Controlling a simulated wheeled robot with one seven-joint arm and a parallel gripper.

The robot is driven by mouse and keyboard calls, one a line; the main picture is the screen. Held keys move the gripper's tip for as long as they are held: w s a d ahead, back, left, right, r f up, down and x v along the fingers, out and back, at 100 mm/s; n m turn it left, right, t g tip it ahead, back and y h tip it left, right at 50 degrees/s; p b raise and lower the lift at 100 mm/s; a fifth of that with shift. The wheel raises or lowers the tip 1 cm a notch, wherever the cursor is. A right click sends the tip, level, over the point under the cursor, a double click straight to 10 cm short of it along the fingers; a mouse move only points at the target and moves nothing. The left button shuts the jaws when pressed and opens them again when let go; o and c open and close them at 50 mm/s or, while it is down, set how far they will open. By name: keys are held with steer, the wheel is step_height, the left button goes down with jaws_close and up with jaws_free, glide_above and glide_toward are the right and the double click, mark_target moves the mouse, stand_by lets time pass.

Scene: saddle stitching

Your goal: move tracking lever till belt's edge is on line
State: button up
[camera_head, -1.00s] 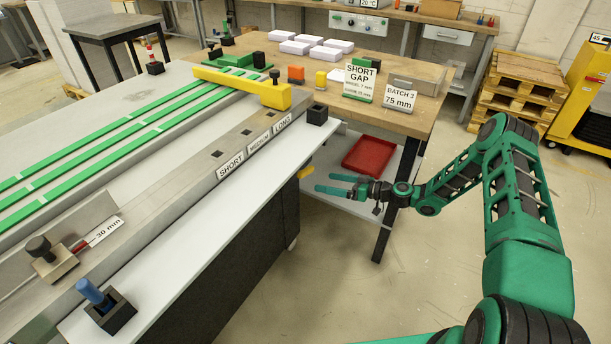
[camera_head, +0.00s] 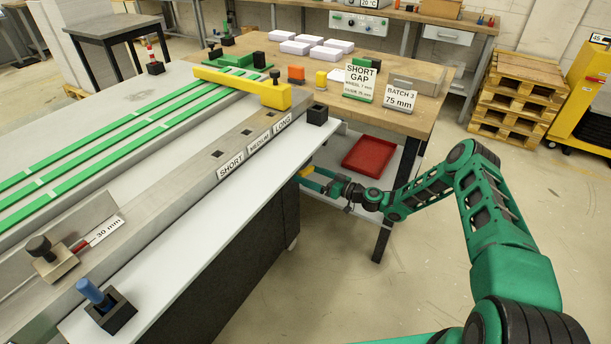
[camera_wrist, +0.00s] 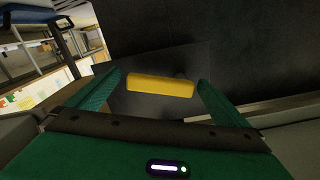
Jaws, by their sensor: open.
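A short yellow bar (camera_wrist: 160,87), which looks like the tracking lever, stands out from the machine's dark side panel. In the wrist view one finger is on each side of the yellow bar, with gaps between, and nothing is gripped. Green belts (camera_head: 98,145) with pale cross marks run along the grey machine bed. I cannot tell which line the belt's edge belongs on.
A dark table leg (camera_head: 388,215) and a red tray (camera_head: 370,155) on a low shelf are close to my arm. The white ledge (camera_head: 215,195) lies above and left of my gripper. Open floor (camera_head: 340,290) lies in front.

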steer(key=shift+x, duration=0.95)
steer(key=c, duration=1.5)
steer(key=shift+o, duration=0.2)
steer(key=shift+w+d+r+n, duration=0.2)
steer(key=shift+r+n, duration=0.15)
steer(key=shift+n, duration=0.65)
steer(key=o, duration=1.5)
steer(key=shift+c, duration=0.2)
steer(key=shift+s, duration=0.1)
